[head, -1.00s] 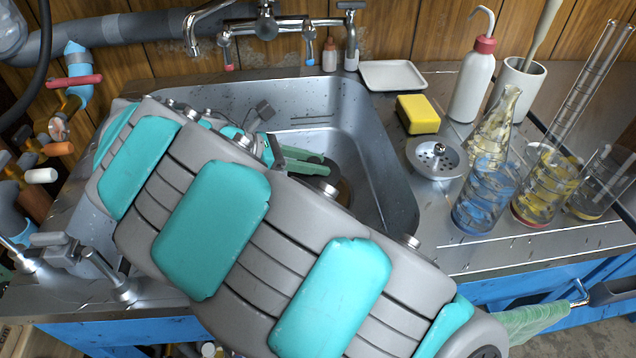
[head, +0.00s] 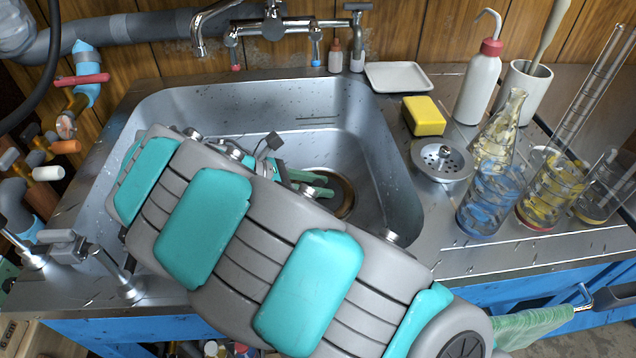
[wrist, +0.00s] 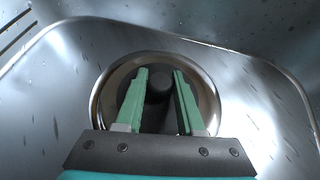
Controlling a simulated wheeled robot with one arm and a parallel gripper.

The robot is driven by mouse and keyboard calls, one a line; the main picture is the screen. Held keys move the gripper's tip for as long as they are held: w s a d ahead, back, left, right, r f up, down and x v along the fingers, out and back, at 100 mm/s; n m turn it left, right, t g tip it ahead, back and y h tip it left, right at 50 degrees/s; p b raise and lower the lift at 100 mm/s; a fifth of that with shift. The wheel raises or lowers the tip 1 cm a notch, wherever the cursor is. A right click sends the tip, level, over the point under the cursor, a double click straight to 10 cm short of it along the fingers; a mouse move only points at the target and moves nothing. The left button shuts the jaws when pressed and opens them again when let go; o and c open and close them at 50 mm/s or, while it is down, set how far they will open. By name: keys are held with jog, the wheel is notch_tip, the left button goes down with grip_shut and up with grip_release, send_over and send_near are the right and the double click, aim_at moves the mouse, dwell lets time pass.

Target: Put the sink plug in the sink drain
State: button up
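The sink drain (wrist: 212,97) is a brass-coloured ring in the sink floor; part of it shows in the head view (head: 347,198). A dark round piece with a grey-black knob (wrist: 158,84), apparently the sink plug, shows within the ring; I cannot tell how fully it is seated. My gripper (wrist: 160,73) points at the drain with its two green fingers apart, one on each side of the knob, with a narrow gap to each. In the head view my gripper (head: 312,184) is over the drain, mostly hidden by my arm.
The steel sink (head: 370,130) has walls close around my arm, with a faucet (head: 272,28) behind. On the right counter are a strainer (head: 441,162), a yellow sponge (head: 424,116), a white tray (head: 400,77), a wash bottle (head: 477,88) and glassware including a flask (head: 492,175).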

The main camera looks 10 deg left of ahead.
jog(key=o, duration=0.3)
jog(key=shift+o, duration=0.2)
jog(key=shift+r, duration=0.15)
jog(key=v, duration=1.2)
jog(key=shift+b, duration=0.3)
